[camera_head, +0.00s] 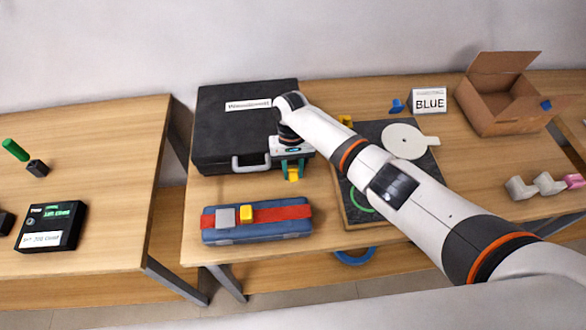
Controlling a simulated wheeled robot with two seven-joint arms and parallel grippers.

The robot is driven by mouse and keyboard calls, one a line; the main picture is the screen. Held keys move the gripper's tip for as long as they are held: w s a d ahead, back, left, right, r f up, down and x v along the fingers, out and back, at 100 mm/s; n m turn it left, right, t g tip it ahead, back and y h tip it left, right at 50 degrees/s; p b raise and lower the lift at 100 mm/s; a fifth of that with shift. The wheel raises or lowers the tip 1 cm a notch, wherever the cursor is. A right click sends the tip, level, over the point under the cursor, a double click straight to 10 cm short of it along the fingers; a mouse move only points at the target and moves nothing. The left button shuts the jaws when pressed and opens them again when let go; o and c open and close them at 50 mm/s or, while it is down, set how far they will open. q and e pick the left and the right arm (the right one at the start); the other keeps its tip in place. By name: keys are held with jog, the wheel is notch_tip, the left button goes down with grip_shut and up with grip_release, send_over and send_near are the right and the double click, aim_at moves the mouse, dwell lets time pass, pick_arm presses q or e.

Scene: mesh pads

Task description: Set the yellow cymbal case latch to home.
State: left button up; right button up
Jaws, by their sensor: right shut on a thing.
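A black case (235,115) with a white label and a grey front handle (250,162) lies on the middle table; the label is too small to read. A yellow latch (293,175) shows at the case's front right corner. My right gripper (292,168) reaches over the case's right side, pointing down, with its teal fingers shut on the yellow latch. The gripper and wrist hide the case's right front edge and part of the latch. My left gripper is not in view.
A blue case (257,230) with a red strap, grey block and yellow block lies in front. A dark board (355,215) with a white disc (403,141) lies partly under my right arm. An open cardboard box (500,105) and a BLUE sign (430,101) stand at right.

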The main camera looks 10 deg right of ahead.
aim_at(291, 166)
jog(key=o, duration=0.9)
jog(key=b+v, duration=0.1)
jog(key=v, duration=1.1)
jog(key=shift+b, duration=0.4)
